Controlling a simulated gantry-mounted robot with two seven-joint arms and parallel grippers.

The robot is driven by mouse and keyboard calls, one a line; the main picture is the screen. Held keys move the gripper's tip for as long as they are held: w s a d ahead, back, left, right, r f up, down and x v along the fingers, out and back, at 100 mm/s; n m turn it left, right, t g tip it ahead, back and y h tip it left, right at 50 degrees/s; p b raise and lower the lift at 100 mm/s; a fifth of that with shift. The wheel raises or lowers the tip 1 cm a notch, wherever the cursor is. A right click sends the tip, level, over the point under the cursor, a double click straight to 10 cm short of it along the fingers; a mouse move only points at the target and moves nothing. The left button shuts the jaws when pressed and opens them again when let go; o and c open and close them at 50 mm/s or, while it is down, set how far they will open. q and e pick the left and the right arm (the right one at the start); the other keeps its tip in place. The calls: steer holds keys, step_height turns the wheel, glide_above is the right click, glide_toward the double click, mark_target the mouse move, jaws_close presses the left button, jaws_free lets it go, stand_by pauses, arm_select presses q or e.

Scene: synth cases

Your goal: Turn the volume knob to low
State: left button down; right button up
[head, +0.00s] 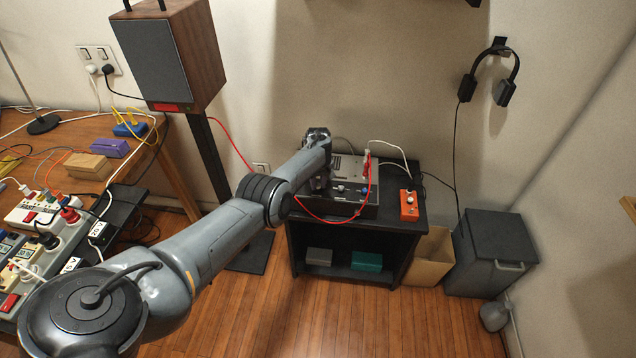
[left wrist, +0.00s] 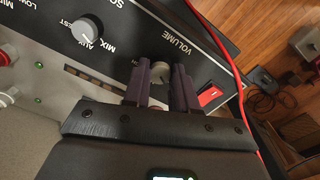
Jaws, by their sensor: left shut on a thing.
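The volume knob (left wrist: 160,70) is a pale round knob beside the printed word VOLUME on a dark panel, seen in the left wrist view. My left gripper (left wrist: 161,80) is shut on it, with one purple-grey finger on each side. Its pointer setting cannot be made out. In the head view the grey mixer-like device (head: 352,207) sits on a black stand, and my left gripper (head: 318,182) is at its left side. There the volume knob is hidden by my arm. My right gripper is in neither view.
Near the knob are a red rocker switch (left wrist: 210,95) and another grey knob (left wrist: 87,29). A red cable (left wrist: 232,65) passes close by. An orange box (head: 409,205) stands right of the device. A speaker (head: 172,55) stands left. A cluttered wooden desk (head: 150,150) is further left.

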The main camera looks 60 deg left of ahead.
mark_target(318, 185)
arm_select(q)
steer(key=c, duration=0.9)
jaws_free()
steer(key=shift+r+p, duration=0.45)
steer(key=shift+r, duration=0.1)
step_height(318, 185, up, 10)
steer(key=p, duration=0.6)
steer(key=shift+f, duration=0.15)
steer(key=shift+f, duration=0.1)
